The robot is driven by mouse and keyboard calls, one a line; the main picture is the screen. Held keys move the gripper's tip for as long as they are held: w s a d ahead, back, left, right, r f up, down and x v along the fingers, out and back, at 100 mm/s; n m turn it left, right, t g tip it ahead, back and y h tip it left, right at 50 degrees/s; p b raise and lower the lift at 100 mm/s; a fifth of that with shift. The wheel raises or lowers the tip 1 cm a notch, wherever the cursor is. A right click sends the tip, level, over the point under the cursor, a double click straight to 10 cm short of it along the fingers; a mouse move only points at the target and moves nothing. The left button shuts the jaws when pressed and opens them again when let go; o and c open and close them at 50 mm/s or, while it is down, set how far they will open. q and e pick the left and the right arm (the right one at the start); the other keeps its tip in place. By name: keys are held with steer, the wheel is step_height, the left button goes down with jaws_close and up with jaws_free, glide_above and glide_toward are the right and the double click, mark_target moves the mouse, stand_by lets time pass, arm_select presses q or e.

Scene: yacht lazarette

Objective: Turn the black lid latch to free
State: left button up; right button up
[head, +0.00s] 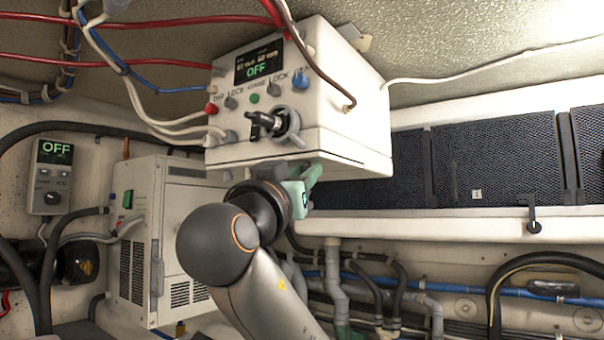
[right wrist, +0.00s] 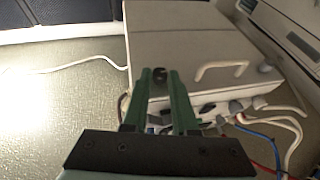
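The white wall box (head: 352,95) has a lit panel reading OFF, and a black handle (head: 262,122) in a grey ring on its front. I cannot tell whether that handle is the lid latch. My right gripper (head: 312,174) is just under the box's lower edge. In the right wrist view its two green fingers (right wrist: 160,74) are apart, against the box's underside (right wrist: 195,50). A small dark piece (right wrist: 158,74) shows between the fingertips; it may be the latch, and its contact with the fingers is unclear. My left gripper is out of view.
A white handle (right wrist: 222,68) is beside the fingers on the box. Cables (head: 185,130) run to its left side. A white ventilated unit (head: 165,235) stands lower left. Dark mesh panels (head: 500,160) and a small black catch (head: 533,226) are at right.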

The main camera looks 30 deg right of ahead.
steer(key=o, duration=0.4)
steer(key=b+v, duration=0.4)
steer(key=v, duration=0.8)
steer(key=shift+a+f, duration=0.15)
steer(key=shift+a, duration=0.05)
